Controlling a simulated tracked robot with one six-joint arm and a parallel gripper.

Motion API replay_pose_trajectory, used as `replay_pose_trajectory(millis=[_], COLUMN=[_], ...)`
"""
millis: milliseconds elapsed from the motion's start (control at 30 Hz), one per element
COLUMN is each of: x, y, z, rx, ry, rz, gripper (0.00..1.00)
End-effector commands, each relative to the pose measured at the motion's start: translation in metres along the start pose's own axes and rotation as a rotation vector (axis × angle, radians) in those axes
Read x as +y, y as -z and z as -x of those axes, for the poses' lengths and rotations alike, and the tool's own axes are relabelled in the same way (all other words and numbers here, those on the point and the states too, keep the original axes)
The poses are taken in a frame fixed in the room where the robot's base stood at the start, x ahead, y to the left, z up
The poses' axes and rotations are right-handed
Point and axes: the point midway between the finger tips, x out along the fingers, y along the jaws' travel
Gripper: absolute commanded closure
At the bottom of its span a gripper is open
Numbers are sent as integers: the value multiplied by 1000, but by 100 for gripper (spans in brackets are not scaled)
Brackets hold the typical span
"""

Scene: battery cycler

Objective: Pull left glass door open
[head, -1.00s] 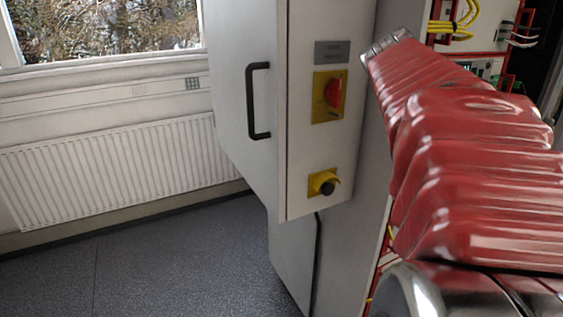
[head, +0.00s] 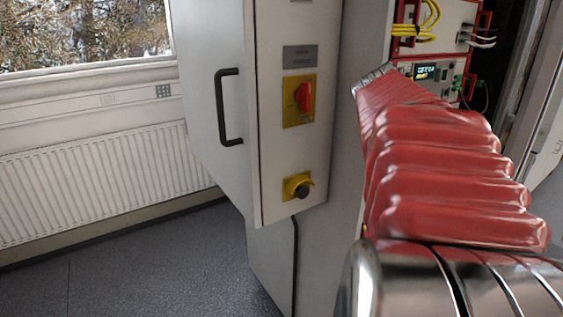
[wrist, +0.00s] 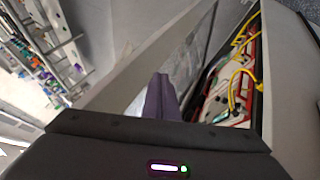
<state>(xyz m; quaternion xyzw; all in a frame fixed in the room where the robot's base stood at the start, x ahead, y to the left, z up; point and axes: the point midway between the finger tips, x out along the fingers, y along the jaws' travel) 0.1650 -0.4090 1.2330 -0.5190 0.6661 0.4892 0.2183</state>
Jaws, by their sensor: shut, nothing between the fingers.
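In the wrist view, a light-framed glass door (wrist: 145,62) stands ajar, angled away from the cabinet's opening. Its pane (wrist: 192,58) lies beside the red-edged modules. My gripper (wrist: 160,82) has its dark purple fingers shut and empty, in front of the gap between the door frame and the cabinet. I cannot tell if the fingers touch the door. In the head view, my red-sleeved arm hides the gripper. A grey door-like frame (head: 522,85) shows at the far right there; I cannot tell which door it is.
The cabinet holds red-edged modules (head: 440,72) with yellow cables (wrist: 238,75).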

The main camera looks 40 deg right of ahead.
Motion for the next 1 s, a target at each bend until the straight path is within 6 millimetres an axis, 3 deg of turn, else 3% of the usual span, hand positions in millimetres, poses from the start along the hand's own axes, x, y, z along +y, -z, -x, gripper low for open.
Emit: replay_pose_trajectory(millis=[267,600,1000], x=[0,32,35], y=[-1,0,0], z=[-45,-59,-61], rx=[-3,0,0], ry=[-2,-1,0], rz=[0,-1,1], gripper=[100,100,100])
